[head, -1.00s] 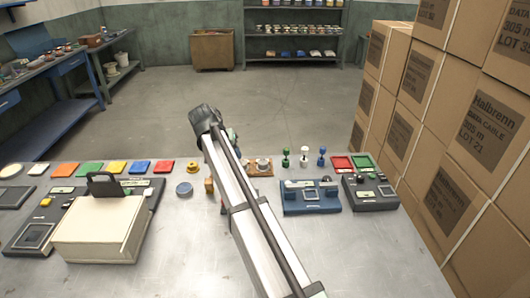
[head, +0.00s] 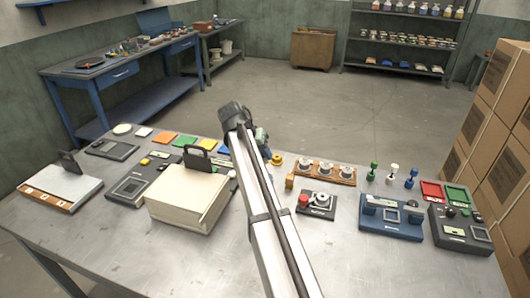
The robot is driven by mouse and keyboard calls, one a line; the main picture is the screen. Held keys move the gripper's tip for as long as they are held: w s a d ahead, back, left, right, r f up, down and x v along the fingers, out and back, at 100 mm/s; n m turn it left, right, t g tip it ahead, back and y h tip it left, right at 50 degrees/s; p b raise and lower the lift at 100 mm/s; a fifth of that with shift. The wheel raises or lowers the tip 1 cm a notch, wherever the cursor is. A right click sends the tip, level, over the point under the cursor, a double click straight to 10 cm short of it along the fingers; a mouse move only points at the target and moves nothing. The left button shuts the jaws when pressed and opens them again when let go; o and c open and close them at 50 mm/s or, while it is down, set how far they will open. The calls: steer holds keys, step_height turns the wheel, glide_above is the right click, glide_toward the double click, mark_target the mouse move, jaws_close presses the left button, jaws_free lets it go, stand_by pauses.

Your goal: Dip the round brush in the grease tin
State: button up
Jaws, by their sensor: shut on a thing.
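My arm (head: 262,205) runs up the middle of the head view to a dark joint (head: 236,114). A small grey-green part shows just right of that joint. The jaws are hidden behind the arm, and so is whatever they may hold. I cannot make out the round brush. I cannot pick out the grease tin for certain either; the round blue-grey tin seen earlier left of the arm is now out of sight, probably behind the arm.
A yellow round piece (head: 276,159) and an orange block (head: 290,181) stand right of the arm. A cream box (head: 187,197) stands left. The table front is bare.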

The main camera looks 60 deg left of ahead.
steer(key=shift+f, duration=2.5)
steer(key=shift+f, duration=0.65)
stand_by(0.4)
steer(key=shift+r, duration=0.15)
steer(key=shift+r, duration=3.4)
